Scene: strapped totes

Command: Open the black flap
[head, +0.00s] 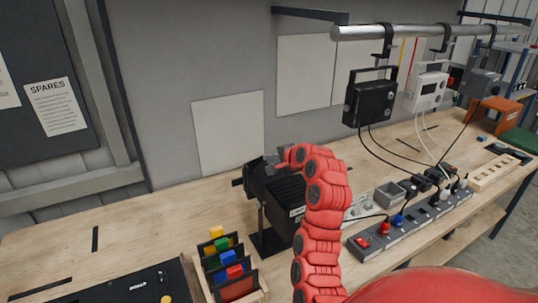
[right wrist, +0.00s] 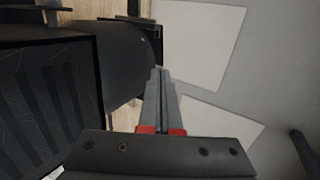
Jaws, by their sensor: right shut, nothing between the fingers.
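A black ribbed housing (head: 262,185) stands on a dark stand on the bench, partly hidden behind my red right arm. Its ribbed side and rounded dark end (right wrist: 125,55) fill the left of the right wrist view. Thin black plates show at that end (right wrist: 152,32); I cannot tell for sure which one is the flap or how far it stands open. My right gripper (head: 272,160) is at the top rear of the housing. In the right wrist view its grey fingers (right wrist: 158,75) are together, empty, with tips close beside the rounded end; contact is unclear. My left gripper is out of view.
A rack with coloured blocks (head: 226,262) stands in front of the housing. A power strip (head: 410,222) with plugs lies to the right. A black box (head: 371,103) hangs from a rail (head: 430,31). Bare bench (head: 150,225) lies left. Pale panels (head: 228,133) are on the wall behind.

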